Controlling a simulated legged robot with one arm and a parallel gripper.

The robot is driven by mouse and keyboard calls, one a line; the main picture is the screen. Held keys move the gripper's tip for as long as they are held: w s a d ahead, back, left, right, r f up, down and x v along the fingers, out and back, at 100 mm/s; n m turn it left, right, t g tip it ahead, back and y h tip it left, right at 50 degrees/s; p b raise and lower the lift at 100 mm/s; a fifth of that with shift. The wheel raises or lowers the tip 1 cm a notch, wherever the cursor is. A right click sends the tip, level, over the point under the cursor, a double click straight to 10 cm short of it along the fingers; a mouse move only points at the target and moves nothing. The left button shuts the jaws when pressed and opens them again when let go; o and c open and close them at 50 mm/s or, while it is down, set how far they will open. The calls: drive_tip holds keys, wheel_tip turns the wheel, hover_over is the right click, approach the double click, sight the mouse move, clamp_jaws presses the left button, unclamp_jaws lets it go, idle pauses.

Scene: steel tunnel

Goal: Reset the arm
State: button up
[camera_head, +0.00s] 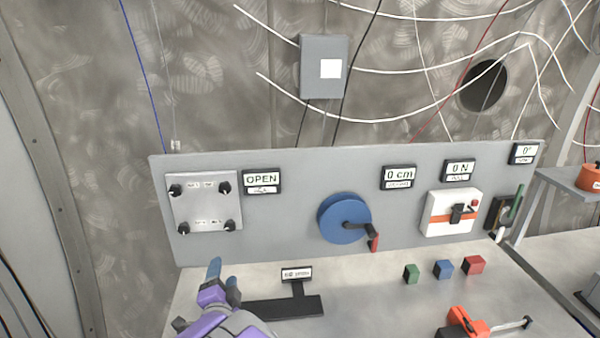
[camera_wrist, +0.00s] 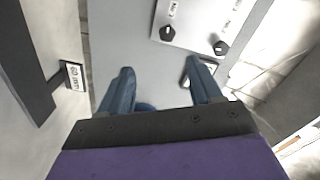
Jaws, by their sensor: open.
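My gripper (camera_head: 223,277) is purple with blue fingers, at the lower left in the head view, in front of the grey panel (camera_head: 290,235) and left of a small black sign stand. In the wrist view my gripper (camera_wrist: 160,72) has its two blue fingers spread apart. Nothing is held between them; only the grey panel surface shows behind. The rest of my arm is mostly out of frame at the bottom of the head view.
The panel carries a knob plate (camera_head: 205,203), an "OPEN" display (camera_head: 262,181), a blue crank wheel (camera_head: 343,217) and a white-orange box (camera_head: 453,212). Green (camera_head: 411,273), blue (camera_head: 443,268) and red (camera_head: 474,264) cubes lie on the bench. A black sign stand (camera_head: 285,306) is right of my gripper.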

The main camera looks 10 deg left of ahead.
drive_tip(key=s+d+n+g, duration=0.3)
drive_tip(key=s+d+g, duration=0.15)
drive_tip(key=d, duration=0.45)
drive_tip(key=s+d+n+g, duration=0.3)
drive_tip(key=d+g, duration=0.2)
drive_tip(key=d, duration=0.5)
drive_tip(key=s+d+n+g+h, duration=0.1)
drive_tip(key=s+d+g, duration=0.2)
drive_tip(key=s+d, duration=0.3)
drive_tip(key=s+d+r+n+g+h, duration=0.1)
drive_tip(key=s+d+n+g, duration=0.1)
drive_tip(key=s+d, duration=0.5)
drive_tip(key=s+d+n+g+h, duration=0.1)
drive_tip(key=s+d+g, duration=0.3)
drive_tip(key=s, duration=1.1)
drive_tip(key=d+h, duration=0.1)
drive_tip(key=d, duration=0.2)
drive_tip(key=shift+s+d+r, duration=0.15)
drive_tip(key=shift+s, duration=0.25)
drive_tip(key=shift+w, duration=0.1)
